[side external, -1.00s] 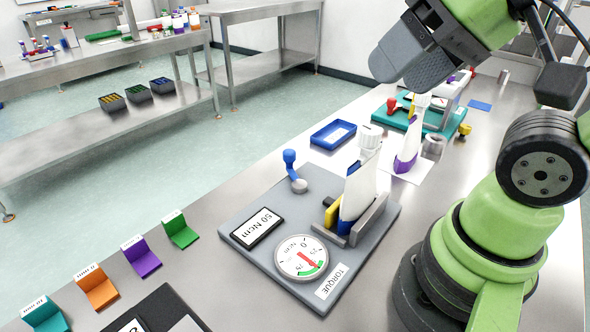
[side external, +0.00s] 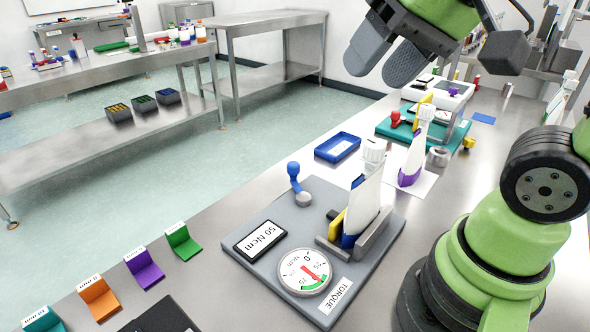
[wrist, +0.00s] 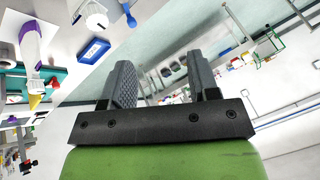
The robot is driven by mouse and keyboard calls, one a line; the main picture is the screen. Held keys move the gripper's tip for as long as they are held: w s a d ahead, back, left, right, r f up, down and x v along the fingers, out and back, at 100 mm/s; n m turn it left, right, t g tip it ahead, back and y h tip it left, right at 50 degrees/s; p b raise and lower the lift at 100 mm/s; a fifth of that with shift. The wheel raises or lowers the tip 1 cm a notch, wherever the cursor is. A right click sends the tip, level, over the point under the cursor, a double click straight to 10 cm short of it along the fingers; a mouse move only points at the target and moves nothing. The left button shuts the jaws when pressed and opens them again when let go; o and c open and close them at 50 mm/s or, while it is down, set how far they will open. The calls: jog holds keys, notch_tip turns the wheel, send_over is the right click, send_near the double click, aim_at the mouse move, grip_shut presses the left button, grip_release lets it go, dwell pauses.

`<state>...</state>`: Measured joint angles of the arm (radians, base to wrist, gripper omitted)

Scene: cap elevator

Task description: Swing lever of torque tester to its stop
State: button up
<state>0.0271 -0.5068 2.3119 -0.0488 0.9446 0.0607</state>
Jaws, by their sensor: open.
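The torque tester is a grey plate (side external: 228,231) on the steel bench, with a round dial (side external: 304,271) and a 50 Ncm display (side external: 260,238). Its lever has a blue knob (side external: 293,169) and a grey round hub (side external: 304,199); the knob stands up and leans toward the far left. A white pouch (side external: 363,204) with a white cap (side external: 374,150) stands in the tester's clamp (side external: 368,245). My gripper (side external: 383,62) is open and empty, high above and beyond the tester. In the wrist view, the blue knob (wrist: 131,21) shows at the top, away from my fingers (wrist: 162,84).
A blue tray (side external: 337,147), a second pouch (side external: 414,160) with purple and a teal fixture (side external: 395,132) stand beyond the tester. Coloured holders (side external: 144,269) line the bench's left edge. Bench space between tester and blue tray is clear.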

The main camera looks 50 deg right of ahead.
jog(key=w+d+f+m+g, duration=0.2)
jog(key=w+d, duration=0.1)
jog(key=w, duration=0.6)
jog(key=m+g+h, duration=0.2)
jog(key=m+g, duration=0.2)
send_over(293, 163)
notch_tip(293, 163, down, 16)
jog(key=shift+r, duration=0.25)
notch_tip(293, 163, down, 10)
jog(key=shift+f, duration=0.1)
grip_shut()
